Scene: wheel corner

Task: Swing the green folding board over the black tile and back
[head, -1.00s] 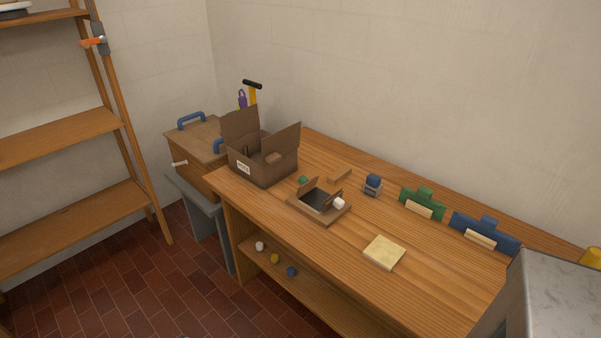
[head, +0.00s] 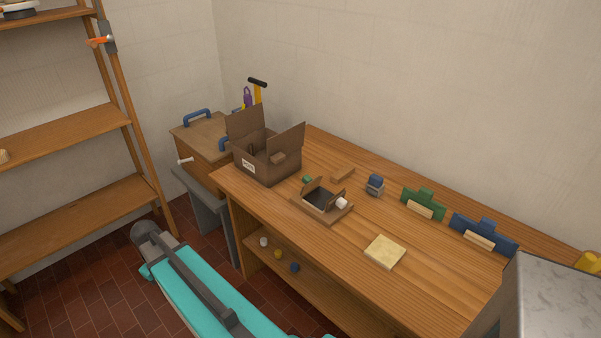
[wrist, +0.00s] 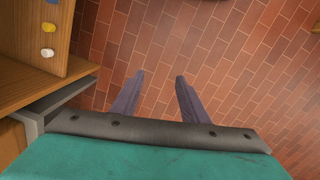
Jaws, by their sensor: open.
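A green upright board (head: 423,204) with a raised tab and a pale wooden block at its front stands along the back of the workbench in the head view. I cannot tell how it folds. A dark, near-black square (head: 318,200) lies in a small wooden frame with raised flaps, left of the green board and nearer the front. My gripper (wrist: 155,75) is open and empty in the wrist view, over the brick floor. Its fingers are not clear in the head view, where my teal arm shows at lower left, away from both things.
A blue board (head: 484,234) stands right of the green one. An open cardboard box (head: 267,165) stands at the bench's left end. A yellow pad (head: 384,252) lies near the front. A grey-topped block (head: 555,295) fills the lower right. A wooden shelf (head: 70,205) stands left.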

